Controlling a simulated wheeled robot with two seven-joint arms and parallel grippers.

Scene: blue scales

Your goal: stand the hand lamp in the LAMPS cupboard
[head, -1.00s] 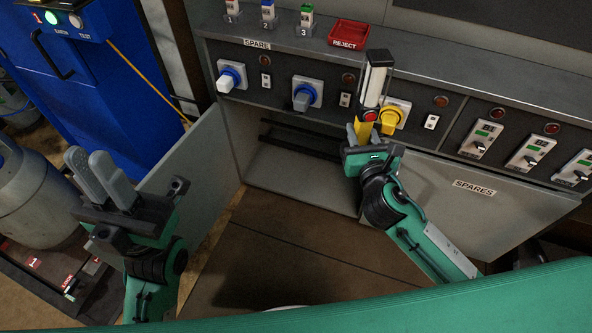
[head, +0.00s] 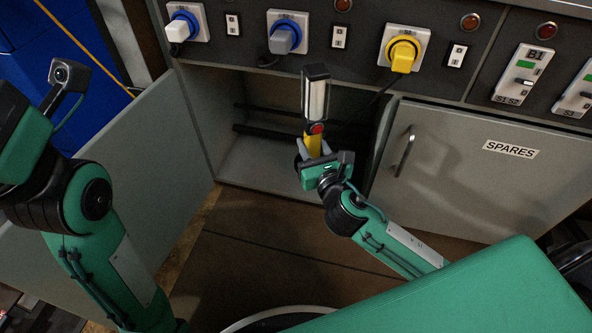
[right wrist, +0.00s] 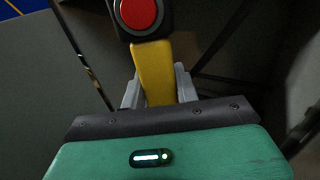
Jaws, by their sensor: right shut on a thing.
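The hand lamp (head: 316,100) has a yellow handle, a red button and a clear light strip with a dark top. It is nearly upright. My right gripper (head: 312,152) is shut on its yellow handle, in front of the open cupboard (head: 262,172). In the right wrist view the handle (right wrist: 154,72) stands between the fingers (right wrist: 157,90), below the red button. The cupboard's bare floor and dark rails show behind the lamp. No LAMPS label is visible. Only the arm and wrist of my left side show; its fingers are out of view.
The open grey door (head: 130,165) stands at the cupboard's left. A shut door with a SPARES label (head: 510,148) is on the right. Above are blue plugs (head: 285,38) and a yellow plug (head: 403,54) with a dark cable hanging down. My left arm is near the open door.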

